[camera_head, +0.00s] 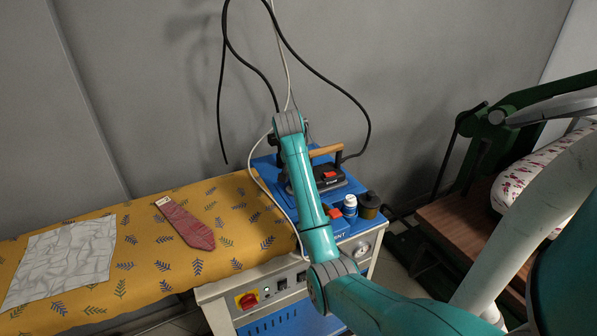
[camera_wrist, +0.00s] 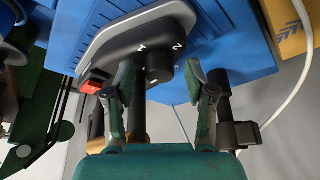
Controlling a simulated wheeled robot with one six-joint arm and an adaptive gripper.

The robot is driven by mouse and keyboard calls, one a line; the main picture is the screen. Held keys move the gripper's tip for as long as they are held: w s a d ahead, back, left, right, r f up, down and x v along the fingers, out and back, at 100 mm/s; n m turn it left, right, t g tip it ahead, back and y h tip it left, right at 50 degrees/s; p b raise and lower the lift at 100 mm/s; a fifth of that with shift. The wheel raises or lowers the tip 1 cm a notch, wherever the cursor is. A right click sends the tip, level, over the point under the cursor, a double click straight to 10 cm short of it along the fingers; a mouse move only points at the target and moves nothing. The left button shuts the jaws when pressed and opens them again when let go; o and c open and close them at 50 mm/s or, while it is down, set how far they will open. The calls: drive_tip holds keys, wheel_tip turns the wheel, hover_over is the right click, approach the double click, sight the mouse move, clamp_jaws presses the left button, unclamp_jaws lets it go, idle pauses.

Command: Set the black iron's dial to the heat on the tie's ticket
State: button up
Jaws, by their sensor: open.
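The black iron (camera_head: 345,184) with a wooden handle sits on the blue top of the ironing unit, partly hidden behind my arm. In the wrist view, the iron's grey-black end (camera_wrist: 112,50) carries a round black dial (camera_wrist: 160,74) with small white marks around it; one looks like a 2. The dial's setting is unclear. My gripper (camera_wrist: 160,70) is open, its fingers on either side of the dial with visible gaps. The dark red tie (camera_head: 187,224) lies on the yellow cloth. Its pale ticket (camera_head: 162,201) is at the narrow end, too small to read.
A white bottle (camera_head: 350,204) and a dark jar (camera_head: 369,205) stand on the blue top (camera_head: 262,167) near the iron. A crumpled white cloth (camera_head: 62,262) lies left of the tie. Cables hang on the wall behind. A green press (camera_head: 480,130) stands at right.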

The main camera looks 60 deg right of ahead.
clamp_jaws()
drive_tip(key=shift+w+m+g, duration=0.1)
drive_tip(key=shift+m+g, duration=0.45)
drive_tip(key=shift+m, duration=0.9)
drive_tip(key=shift+m+g, duration=0.55)
drive_tip(key=shift+m, duration=0.9)
unclamp_jaws()
